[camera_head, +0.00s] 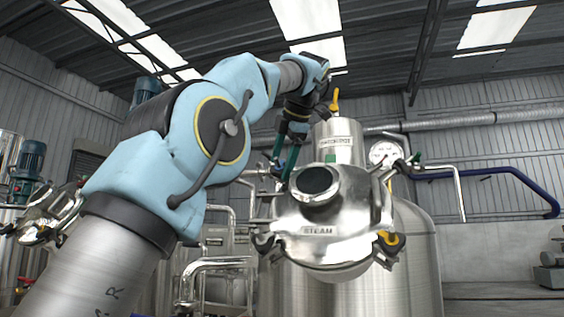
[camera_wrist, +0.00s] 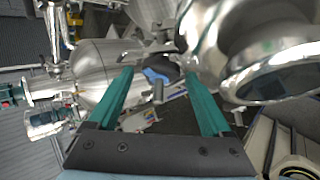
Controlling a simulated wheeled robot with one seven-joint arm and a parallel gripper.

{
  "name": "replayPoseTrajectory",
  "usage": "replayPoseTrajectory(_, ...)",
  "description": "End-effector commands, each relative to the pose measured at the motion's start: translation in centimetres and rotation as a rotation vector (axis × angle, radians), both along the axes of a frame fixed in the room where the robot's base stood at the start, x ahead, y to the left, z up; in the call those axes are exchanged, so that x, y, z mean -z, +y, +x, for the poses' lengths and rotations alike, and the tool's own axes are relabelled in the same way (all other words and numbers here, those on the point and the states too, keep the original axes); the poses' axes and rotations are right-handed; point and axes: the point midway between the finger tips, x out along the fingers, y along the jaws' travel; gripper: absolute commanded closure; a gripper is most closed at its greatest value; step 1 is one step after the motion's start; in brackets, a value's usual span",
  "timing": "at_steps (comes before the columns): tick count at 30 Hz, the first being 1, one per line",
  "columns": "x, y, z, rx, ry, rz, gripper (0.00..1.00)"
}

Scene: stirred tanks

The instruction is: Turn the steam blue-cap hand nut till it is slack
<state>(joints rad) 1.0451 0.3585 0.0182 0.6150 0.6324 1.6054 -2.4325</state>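The steel tank lid (camera_head: 345,215) carries a STEAM label (camera_head: 318,230) and a round open port on top. The blue-cap hand nut (camera_wrist: 158,75) shows in the wrist view, ahead of and between my fingertips. I cannot pick it out in the head view, where my gripper and the lid may hide it. My gripper (camera_head: 280,165) points down at the lid's back left side, its two green fingers spread. In the wrist view my gripper (camera_wrist: 159,78) is open, with a gap between each finger and the blue cap. I cannot tell how tight the nut is.
A yellow-capped hand nut (camera_head: 391,239) and a black one (camera_head: 263,242) sit on the lid's rim. A CONDENSATE-labelled vessel (camera_head: 336,140) stands behind, with a pressure gauge (camera_head: 384,153) at its right. Steel pipes (camera_head: 212,265) run at the left of the tank.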

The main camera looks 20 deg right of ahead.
Motion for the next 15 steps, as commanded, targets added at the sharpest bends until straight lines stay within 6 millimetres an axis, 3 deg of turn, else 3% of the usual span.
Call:
replayPoseTrajectory(10, -0.4, 0.0, -0.3, 0.001, -0.002, -0.001, 0.12)
replayPoseTrajectory(15, -2.1, 0.1, -2.0, 0.003, -0.003, -0.003, 0.12)
